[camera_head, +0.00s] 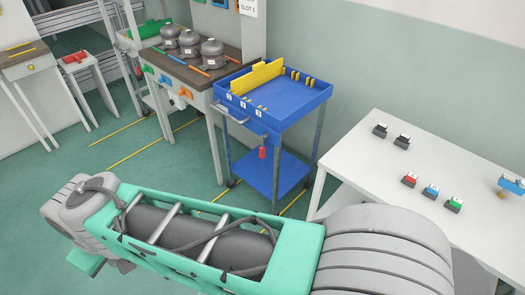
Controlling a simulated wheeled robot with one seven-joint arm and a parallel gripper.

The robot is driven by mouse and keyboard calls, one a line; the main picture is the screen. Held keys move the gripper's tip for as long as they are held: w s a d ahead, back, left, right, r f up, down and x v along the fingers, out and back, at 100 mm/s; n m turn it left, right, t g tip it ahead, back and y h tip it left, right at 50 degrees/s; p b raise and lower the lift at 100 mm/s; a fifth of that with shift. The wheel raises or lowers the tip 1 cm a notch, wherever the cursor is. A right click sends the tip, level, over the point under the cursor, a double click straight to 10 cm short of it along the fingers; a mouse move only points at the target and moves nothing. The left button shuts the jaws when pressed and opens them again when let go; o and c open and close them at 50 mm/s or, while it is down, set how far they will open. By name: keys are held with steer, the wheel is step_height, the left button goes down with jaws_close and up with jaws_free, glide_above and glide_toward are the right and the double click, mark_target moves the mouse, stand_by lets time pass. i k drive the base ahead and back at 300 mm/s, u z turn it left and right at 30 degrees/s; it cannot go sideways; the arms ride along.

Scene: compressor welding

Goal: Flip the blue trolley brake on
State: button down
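The blue trolley (273,175) stands right of the middle, between the workbench and the white table. It has a blue top tray, grey legs, a blue lower shelf and a grey push handle (229,115) on its left side. A small red part (263,153) hangs under the tray at the near corner; it looks like a lever, but its position is too small to tell. A dark caster (231,183) shows at the left foot. My green and grey arm crosses the foreground, apart from the trolley in the picture. My gripper is not in view.
A workbench (232,77) with several grey compressors stands left of the trolley. A white table (370,160) with small coloured blocks stands at right, close to the trolley. Yellow lines mark the green floor. Open floor (165,172) lies left of the trolley.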

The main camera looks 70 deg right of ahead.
mark_target(264, 137)
steer(key=z, duration=0.75)
steer(key=i, duration=1)
steer(key=z, duration=1.1)
steer(key=i, duration=0.2)
steer(key=z, duration=0.1)
